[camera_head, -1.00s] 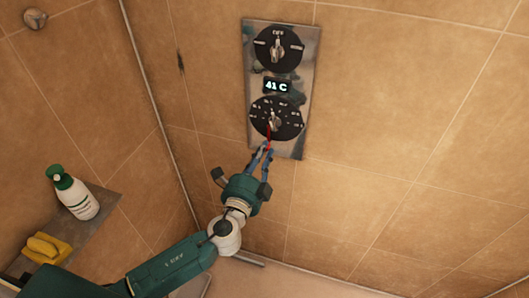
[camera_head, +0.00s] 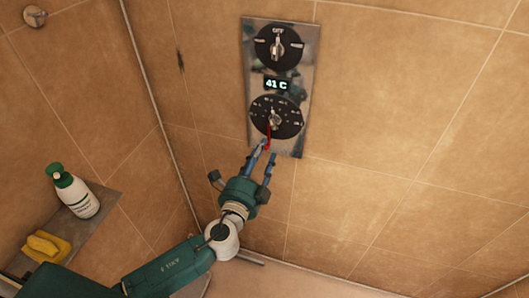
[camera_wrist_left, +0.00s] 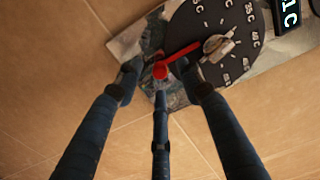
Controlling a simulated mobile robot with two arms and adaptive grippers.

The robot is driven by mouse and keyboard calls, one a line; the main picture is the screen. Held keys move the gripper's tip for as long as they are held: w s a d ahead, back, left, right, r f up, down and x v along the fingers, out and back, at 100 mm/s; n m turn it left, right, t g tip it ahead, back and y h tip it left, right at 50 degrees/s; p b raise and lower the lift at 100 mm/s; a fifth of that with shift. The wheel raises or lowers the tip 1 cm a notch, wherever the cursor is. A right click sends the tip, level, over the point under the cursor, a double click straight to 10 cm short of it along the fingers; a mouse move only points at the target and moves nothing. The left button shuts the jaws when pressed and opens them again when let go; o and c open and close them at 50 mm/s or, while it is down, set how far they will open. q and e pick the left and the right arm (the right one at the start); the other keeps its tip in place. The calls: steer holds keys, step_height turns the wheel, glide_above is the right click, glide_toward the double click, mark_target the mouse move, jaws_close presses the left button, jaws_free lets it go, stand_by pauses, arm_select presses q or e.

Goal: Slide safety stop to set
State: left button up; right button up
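A metal panel (camera_head: 289,147) on the tiled wall carries two black dials. The lower dial (camera_head: 291,126) has a silver knob (camera_head: 275,119) and a thin red lever (camera_head: 269,135) pointing down. In the left wrist view the red lever (camera_wrist_left: 180,53) runs from the knob to a round red end (camera_wrist_left: 160,70). My left gripper (camera_head: 265,152) is open just below the lower dial. In the wrist view its fingers stand apart on either side of the red end, with a third finger below. I cannot tell whether any finger touches it. My right gripper is not in view.
The upper dial (camera_head: 263,53) is marked OFF, and a display (camera_head: 278,84) between the dials reads 41 C. A corner shelf (camera_head: 93,221) at the left holds a green-capped white bottle (camera_head: 78,196) and a yellow sponge (camera_head: 45,246). The wall right of the panel is clear.

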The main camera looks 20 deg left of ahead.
arm_select(q)
steer(key=shift+s, duration=1.8)
steer(key=shift+a, duration=0.1)
steer(key=s+a+f+n+g+y, duration=0.1)
steer(key=s+a+f+n+g, duration=0.2)
steer(key=f, duration=0.9)
steer(key=s+a+f+n+g, duration=0.1)
steer(key=s+a+f+g, duration=0.3)
steer(key=f, duration=0.8)
steer(key=s+a+f+n+g+y, duration=0.1)
steer(key=s+f+n+g, duration=0.3)
steer(key=f, duration=0.9)
steer(key=s+f+n+g, duration=0.2)
steer(key=s+f, duration=1)
steer(key=s, duration=0.2)
steer(key=s+d+f+n+g, duration=0.1)
steer(key=s+f+n+g, duration=0.1)
steer(key=s, duration=0.9)
steer(key=s+f+n+g+h, duration=0.1)
steer(key=s+f+n, duration=0.3)
steer(key=s, duration=0.8)
step_height(320, 180, down, 2)
steer(key=shift+d+f+g, duration=0.15)
steer(key=shift+d+g, duration=0.25)
steer(key=shift+g, duration=0.1)
